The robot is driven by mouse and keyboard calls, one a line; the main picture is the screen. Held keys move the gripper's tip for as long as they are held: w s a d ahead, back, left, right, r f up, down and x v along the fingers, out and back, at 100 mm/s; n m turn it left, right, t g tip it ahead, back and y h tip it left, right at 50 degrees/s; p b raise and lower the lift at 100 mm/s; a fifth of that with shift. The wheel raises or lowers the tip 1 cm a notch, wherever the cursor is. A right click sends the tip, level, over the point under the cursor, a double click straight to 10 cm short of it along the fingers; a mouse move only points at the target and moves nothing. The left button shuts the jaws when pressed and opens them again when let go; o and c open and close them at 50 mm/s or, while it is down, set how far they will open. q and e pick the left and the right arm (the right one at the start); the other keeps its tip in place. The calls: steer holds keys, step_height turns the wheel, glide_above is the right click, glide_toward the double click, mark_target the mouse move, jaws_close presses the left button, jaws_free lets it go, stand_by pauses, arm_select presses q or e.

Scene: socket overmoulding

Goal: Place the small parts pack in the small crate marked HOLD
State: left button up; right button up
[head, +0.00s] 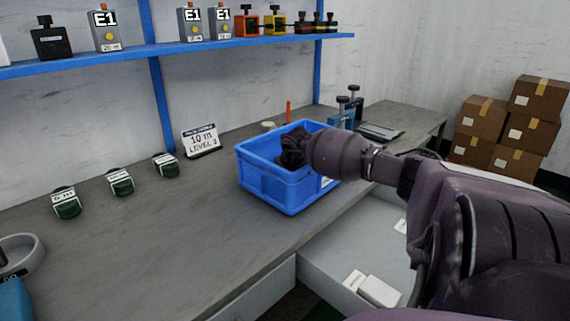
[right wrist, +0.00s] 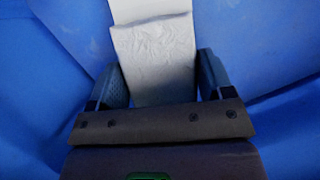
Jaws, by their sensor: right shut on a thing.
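A blue open crate (head: 277,191) stands on the grey bench in the head view; its blue walls also fill the right wrist view (right wrist: 50,110). A white patch shows at its right side, but I cannot read any HOLD marking. My right gripper (head: 292,158) reaches into the crate from the right. In the right wrist view my right gripper (right wrist: 160,80) is shut on a pale, wrinkled small parts pack (right wrist: 157,52), with a finger on each side. I cannot tell whether the pack touches the crate floor. The left gripper is not in view.
An open drawer (head: 335,262) below the bench holds white packs (head: 379,291). Several green-black parts (head: 121,182) and a sign (head: 201,140) stand left of the crate. A blue shelf (head: 130,56) runs above. Brown boxes (head: 510,120) are stacked at right.

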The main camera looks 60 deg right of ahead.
steer(key=shift+f, duration=0.3)
steer(key=shift+r, duration=0.15)
steer(key=shift+f, duration=0.2)
steer(key=o, duration=0.6)
steer(key=shift+o, duration=0.2)
steer(key=shift+r, duration=0.1)
